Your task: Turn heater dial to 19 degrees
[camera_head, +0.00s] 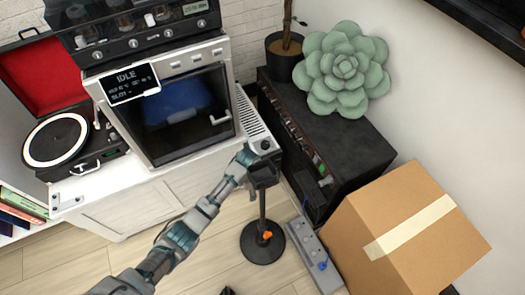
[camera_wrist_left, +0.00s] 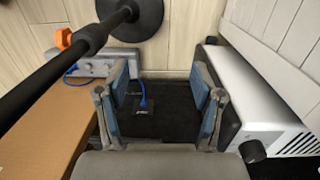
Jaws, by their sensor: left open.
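The heater is a white box with a slotted grille, standing between the oven and the black amplifier in the head view (camera_head: 252,118). It also shows at the right of the left wrist view (camera_wrist_left: 262,98). A black round dial (camera_wrist_left: 252,151) sticks out of its near end; its setting is not readable. My left gripper (camera_head: 264,178) is at the heater's near end in the head view. In the wrist view its two fingers (camera_wrist_left: 162,103) are apart and empty, with the dial outside them, to the right. My right gripper is not in view.
A black pole stand (camera_head: 263,242) with an orange clamp rises beside my left gripper. A cardboard box (camera_head: 385,225), a grey power strip (camera_head: 312,255) and a black amplifier (camera_head: 345,150) with a succulent (camera_head: 343,68) are right. The oven (camera_head: 180,110) and turntable (camera_head: 60,140) are left.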

